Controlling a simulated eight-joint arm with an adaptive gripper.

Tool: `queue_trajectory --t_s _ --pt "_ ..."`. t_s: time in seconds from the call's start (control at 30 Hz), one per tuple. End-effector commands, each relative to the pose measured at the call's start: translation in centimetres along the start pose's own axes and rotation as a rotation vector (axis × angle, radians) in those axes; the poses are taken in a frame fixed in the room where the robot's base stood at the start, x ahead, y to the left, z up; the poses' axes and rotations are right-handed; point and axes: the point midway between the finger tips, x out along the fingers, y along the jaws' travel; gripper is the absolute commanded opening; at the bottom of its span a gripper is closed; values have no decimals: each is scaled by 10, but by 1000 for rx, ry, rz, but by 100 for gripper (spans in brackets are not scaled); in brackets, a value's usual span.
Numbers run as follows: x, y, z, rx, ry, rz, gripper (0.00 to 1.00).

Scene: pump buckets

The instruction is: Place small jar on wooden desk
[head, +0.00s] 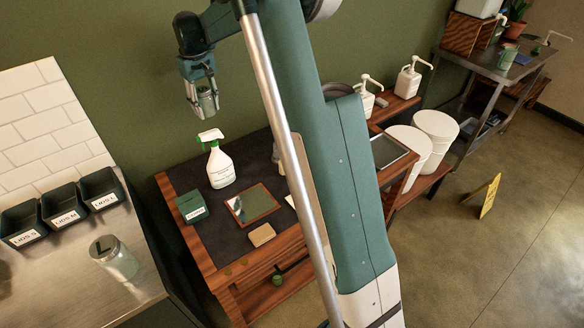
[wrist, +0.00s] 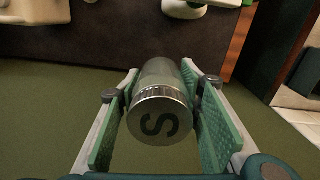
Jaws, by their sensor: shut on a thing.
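My gripper (head: 205,95) is shut on the small jar (head: 208,104), in the air above and behind the back left part of the wooden desk. In the wrist view the jar (wrist: 159,112) sits between the two green finger pads, its metal lid marked with a black S facing the camera. The wooden desk (head: 168,190) has reddish wood edges and a dark top; part of it is hidden behind my arm. Its dark top also shows in the wrist view (wrist: 110,42), apart from the jar.
On the desk are a spray bottle (head: 220,167), a green box (head: 191,207), a framed panel (head: 252,204) and a tan block (head: 262,235). A jar marked L (head: 115,260) and lid bins (head: 62,206) stand on the metal counter.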

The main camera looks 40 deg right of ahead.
Motion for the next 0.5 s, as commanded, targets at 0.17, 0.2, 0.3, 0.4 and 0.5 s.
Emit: queue_trajectory --t_s 0.17,0.2,0.3,0.4,0.5 --pt "1 36 5 61 0 0 22" --pt "1 42 6 73 0 0 22" --pt "1 58 9 99 0 0 22" --pt "4 70 11 121 0 0 22" --pt "21 67 10 118 0 0 22"
